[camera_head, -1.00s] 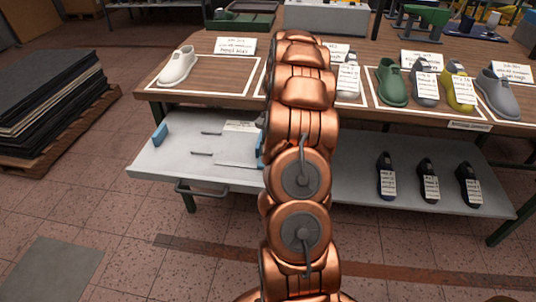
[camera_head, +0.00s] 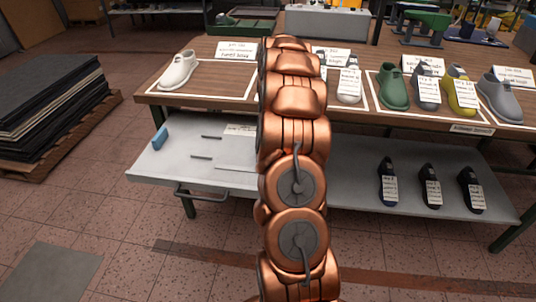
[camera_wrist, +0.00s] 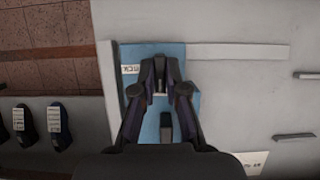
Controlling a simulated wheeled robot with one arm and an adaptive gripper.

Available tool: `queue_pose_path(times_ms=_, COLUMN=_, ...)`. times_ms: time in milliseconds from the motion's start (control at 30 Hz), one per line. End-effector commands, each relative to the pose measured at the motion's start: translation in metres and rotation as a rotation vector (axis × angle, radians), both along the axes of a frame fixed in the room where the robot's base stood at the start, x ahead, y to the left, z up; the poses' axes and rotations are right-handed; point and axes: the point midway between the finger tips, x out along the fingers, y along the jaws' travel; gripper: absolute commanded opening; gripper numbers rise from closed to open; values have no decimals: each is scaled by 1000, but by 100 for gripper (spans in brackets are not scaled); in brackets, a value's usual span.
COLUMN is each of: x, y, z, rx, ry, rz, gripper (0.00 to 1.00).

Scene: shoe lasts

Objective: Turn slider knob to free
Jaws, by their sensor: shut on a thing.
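In the wrist view, my gripper (camera_wrist: 160,82) is over a blue plate (camera_wrist: 187,70) on the light grey lower shelf. Its two dark fingers are shut on a small part between the tips, which I take for the slider knob; the fingers hide most of it. A short dark piece (camera_wrist: 166,127) lies between the fingers, nearer the palm. A small white label (camera_wrist: 130,69) with dark lettering, too small to read, shows on the plate left of the fingers.
A pale strip (camera_wrist: 240,52) runs right from the plate. Two dark bars (camera_wrist: 293,137) (camera_wrist: 306,75) stand on the shelf. A blue block (camera_head: 159,138) is at the shelf's left end. Dark shoes (camera_head: 430,185) with tags stand right. Shoe lasts (camera_head: 393,88) line the wooden tabletop (camera_head: 225,101).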

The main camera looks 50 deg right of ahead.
Motion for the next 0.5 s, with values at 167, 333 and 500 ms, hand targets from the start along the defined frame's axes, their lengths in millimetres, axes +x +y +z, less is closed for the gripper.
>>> queue_pose_path(times_ms=167, x=-1, y=0, z=0, rx=0, ry=1, rz=0, gripper=24)
queue_pose_path(times_ms=333, x=0, y=0, z=0, rx=0, ry=1, rz=0, gripper=38)
queue_pose_path(times_ms=500, x=0, y=0, z=0, rx=1, ry=1, rz=0, gripper=38)
